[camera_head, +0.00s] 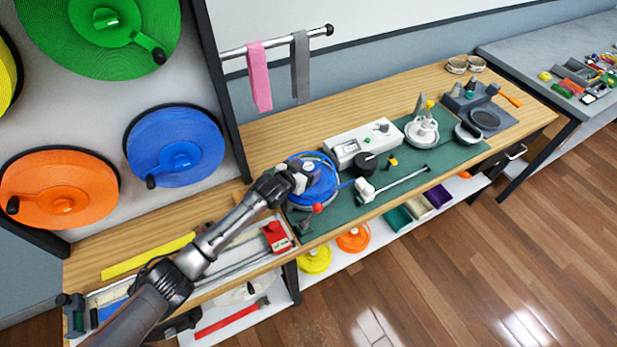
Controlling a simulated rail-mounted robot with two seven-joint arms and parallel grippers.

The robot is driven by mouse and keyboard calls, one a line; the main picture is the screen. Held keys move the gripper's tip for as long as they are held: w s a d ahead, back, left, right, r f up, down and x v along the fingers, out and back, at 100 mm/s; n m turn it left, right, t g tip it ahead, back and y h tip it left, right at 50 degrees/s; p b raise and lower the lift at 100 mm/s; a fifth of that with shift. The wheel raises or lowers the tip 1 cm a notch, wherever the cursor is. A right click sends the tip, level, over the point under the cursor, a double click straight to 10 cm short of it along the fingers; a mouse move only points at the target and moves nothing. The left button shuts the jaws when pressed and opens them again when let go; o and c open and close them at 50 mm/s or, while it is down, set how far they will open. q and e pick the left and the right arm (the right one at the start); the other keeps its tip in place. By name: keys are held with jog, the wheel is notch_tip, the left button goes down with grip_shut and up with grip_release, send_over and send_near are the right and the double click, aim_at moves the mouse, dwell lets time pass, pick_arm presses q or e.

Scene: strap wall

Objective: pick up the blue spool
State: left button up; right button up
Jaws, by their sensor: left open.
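A blue spool (318,187) lies on the green mat on the workbench, with a short blue strap end at its right side. My left gripper (300,172) is open over the left part of this spool and hides some of it. I cannot tell whether the fingers touch it. Another, larger blue spool (190,150) with a black crank knob hangs on the wall rack at the upper left. My right gripper is not in view.
A white device (365,143), a lever tool (390,183) and a red-knobbed part (317,208) stand near the bench spool. A red block (277,237) sits front left. Green (130,50) and orange (60,190) wall spools hang nearby. Pink and grey straps hang from a bar (285,41).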

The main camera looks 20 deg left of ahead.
pick_arm(q)
grip_shut()
dwell(0.6)
jog(key=shift+r, duration=0.15)
